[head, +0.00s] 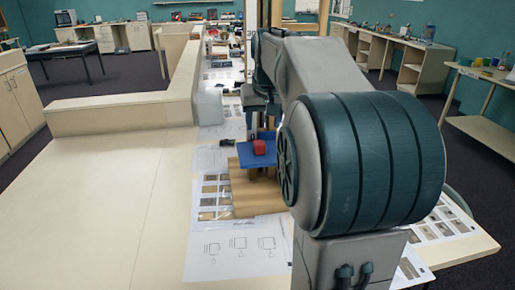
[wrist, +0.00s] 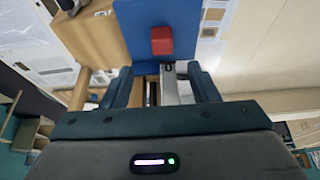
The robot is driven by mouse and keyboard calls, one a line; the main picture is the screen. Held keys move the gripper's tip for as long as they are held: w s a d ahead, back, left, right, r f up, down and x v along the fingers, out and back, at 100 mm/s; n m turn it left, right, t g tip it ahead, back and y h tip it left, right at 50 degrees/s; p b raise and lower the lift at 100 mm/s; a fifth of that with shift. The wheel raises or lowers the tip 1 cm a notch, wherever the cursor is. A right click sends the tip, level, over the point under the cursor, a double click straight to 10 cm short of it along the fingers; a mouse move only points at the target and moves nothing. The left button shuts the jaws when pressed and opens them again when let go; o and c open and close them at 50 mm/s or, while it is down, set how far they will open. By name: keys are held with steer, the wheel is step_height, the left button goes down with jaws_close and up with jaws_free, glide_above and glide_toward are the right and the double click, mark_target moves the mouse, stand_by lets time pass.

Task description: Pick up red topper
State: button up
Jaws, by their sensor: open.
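The red topper (head: 259,147) is a small red block. It rests on a blue plate (head: 249,159) above brown cardboard-like pieces on the table. In the wrist view the topper (wrist: 162,40) shows on the blue surface (wrist: 190,15), just beyond the fingers and roughly centred between them. My gripper (wrist: 163,75) is open, with nothing between its fingers. In the head view my arm hides much of the gripper, and the fingers cannot be made out clearly.
Brown cardboard (head: 232,195) lies under and around the blue plate. Sheets with drawings and pictures (head: 240,253) cover the table. A low pale wall (head: 125,113) stands to the left. The pale tabletop (head: 100,215) at left is clear.

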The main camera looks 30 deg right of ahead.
mark_target(260, 143)
steer(key=x, duration=0.3)
steer(key=shift+w+f, duration=0.1)
steer(key=shift+f, duration=0.15)
steer(key=shift+p+x, duration=0.5)
steer(key=shift+x, duration=2.2)
steer(key=shift+s+a+f, duration=0.1)
steer(key=shift+s+a, duration=0.1)
steer(key=c, duration=1)
